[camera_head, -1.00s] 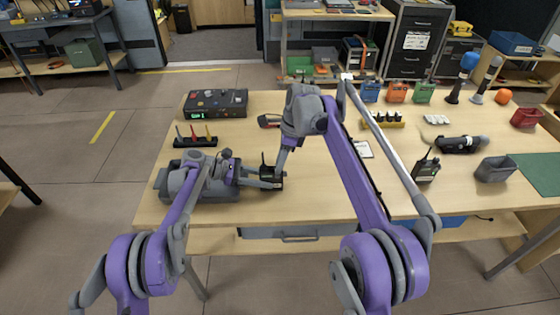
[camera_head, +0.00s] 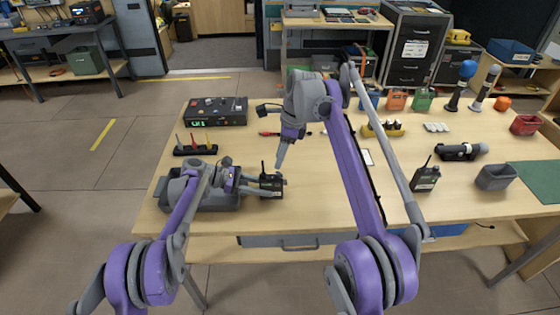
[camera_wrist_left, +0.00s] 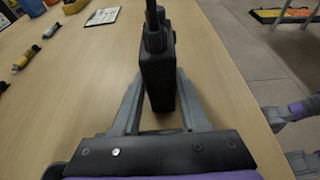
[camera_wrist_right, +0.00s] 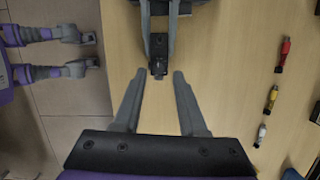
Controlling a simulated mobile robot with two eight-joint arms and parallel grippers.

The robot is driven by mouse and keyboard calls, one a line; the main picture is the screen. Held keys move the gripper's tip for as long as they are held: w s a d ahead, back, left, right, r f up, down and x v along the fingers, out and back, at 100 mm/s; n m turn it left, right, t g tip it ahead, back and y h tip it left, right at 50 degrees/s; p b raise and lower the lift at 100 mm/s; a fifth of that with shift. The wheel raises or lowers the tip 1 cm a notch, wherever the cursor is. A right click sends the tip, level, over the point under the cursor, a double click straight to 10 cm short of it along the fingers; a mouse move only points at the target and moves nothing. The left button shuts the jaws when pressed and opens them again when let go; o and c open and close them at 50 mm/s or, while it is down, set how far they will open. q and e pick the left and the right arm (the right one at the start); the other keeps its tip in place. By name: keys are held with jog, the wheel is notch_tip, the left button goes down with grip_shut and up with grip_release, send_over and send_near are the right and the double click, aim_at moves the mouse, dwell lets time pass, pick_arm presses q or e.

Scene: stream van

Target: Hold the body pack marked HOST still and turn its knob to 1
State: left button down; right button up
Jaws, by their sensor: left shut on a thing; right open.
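A black body pack (camera_head: 271,187) with a short antenna stands upright, its label too small to read. My left gripper (camera_head: 262,184) is shut on it, one finger on each side. The pack also shows between the fingers in the left wrist view (camera_wrist_left: 159,80). My right gripper (camera_head: 279,164) is open and empty, pointing down just above and behind the pack. In the right wrist view the pack's top (camera_wrist_right: 157,50) lies just beyond the open fingertips (camera_wrist_right: 158,76). The knob and its setting cannot be made out clearly.
A second black pack (camera_head: 425,178) stands at the right of the table. A grey tray (camera_head: 215,203) lies under my left arm. A control box (camera_head: 216,111) and a rack of coloured pieces (camera_head: 195,149) are at the left. The front middle of the table is clear.

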jog(key=shift+r, duration=0.25)
pick_arm(q)
jog(key=shift+c, duration=1.8)
grip_release()
